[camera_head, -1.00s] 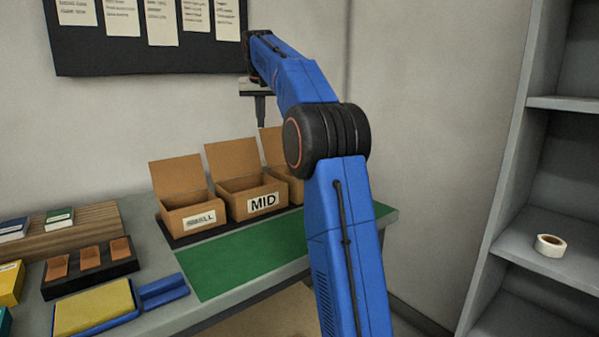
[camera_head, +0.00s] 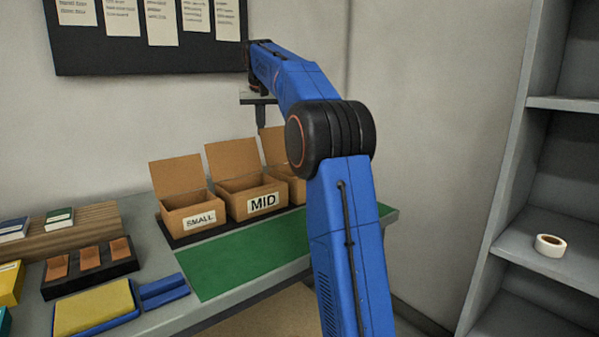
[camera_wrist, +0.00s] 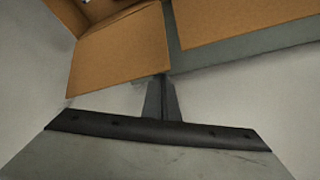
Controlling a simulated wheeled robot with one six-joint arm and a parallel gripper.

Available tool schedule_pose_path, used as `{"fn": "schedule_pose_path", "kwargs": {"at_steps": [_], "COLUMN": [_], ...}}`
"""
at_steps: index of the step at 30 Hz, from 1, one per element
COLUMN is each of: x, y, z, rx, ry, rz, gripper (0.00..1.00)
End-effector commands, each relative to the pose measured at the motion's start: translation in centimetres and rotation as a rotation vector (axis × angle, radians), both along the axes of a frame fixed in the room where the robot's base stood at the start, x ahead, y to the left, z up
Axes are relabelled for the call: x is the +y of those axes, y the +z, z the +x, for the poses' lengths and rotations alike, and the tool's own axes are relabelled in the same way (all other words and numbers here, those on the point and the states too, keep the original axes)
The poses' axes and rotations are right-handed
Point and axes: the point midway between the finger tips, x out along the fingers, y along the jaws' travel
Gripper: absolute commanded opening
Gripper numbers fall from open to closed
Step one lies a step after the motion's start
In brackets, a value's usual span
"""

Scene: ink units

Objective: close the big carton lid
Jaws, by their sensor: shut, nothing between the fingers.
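Three open brown cartons stand in a row on the bench in the head view. The rightmost, the big carton (camera_head: 297,188), is mostly hidden behind my arm. Its raised lid (camera_head: 271,150) shows only as a strip at the left of my arm's elbow. My gripper (camera_head: 261,128) points down at the top of that lid strip, its fingers together and empty. In the wrist view the shut fingers (camera_wrist: 163,80) are beside the edge of a brown cardboard panel (camera_wrist: 120,48). A second panel (camera_wrist: 240,18) is at the upper right. I cannot tell whether the fingers touch cardboard.
The SMALL carton (camera_head: 190,214) and MID carton (camera_head: 250,200) have raised lids. A green mat (camera_head: 245,255) lies clear in front. A black tray (camera_head: 90,284) and yellow pad (camera_head: 95,307) are at left. A shelf (camera_head: 565,262) holding tape (camera_head: 550,245) stands right.

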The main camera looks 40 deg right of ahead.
Motion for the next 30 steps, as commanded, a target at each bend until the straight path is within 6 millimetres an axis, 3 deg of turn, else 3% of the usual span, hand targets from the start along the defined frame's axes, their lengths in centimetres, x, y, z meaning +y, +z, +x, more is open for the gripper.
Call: {"fn": "schedule_pose_path", "kwargs": {"at_steps": [16,30], "x": [0.0,-0.1], "y": [-0.8,-1.0], "z": [-0.1,-2.6], "rx": [-0.001,0.005], "ry": [0.0,0.001], "rz": [0.0,0.002], "gripper": [0.0,0.0]}}
